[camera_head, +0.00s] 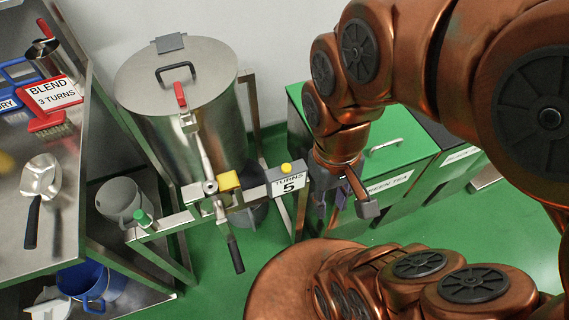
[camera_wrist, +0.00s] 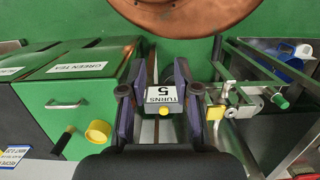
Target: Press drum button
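The steel drum (camera_head: 180,95) stands in a frame at the upper middle of the head view, lid on, with a red latch (camera_head: 180,95) and a crank (camera_head: 235,252). A counter box reading "TURNS 5" (camera_head: 289,186) on the frame bears a yellow button (camera_head: 286,168). A green knob-like button (camera_head: 142,218) is at the frame's left end; it also shows in the wrist view (camera_wrist: 280,100). My gripper (camera_head: 345,205) is right of the counter. In the wrist view my gripper (camera_wrist: 160,68) is open and empty, with the counter (camera_wrist: 162,95) visible between its fingers, apart from them as far as I can tell.
A steel table (camera_head: 62,205) at the left holds a scoop (camera_head: 40,178), a red brush (camera_head: 47,122) and a "BLEND 3 TURNS" sign (camera_head: 52,93). A blue bucket (camera_head: 92,285) is below. Green floor is open in front.

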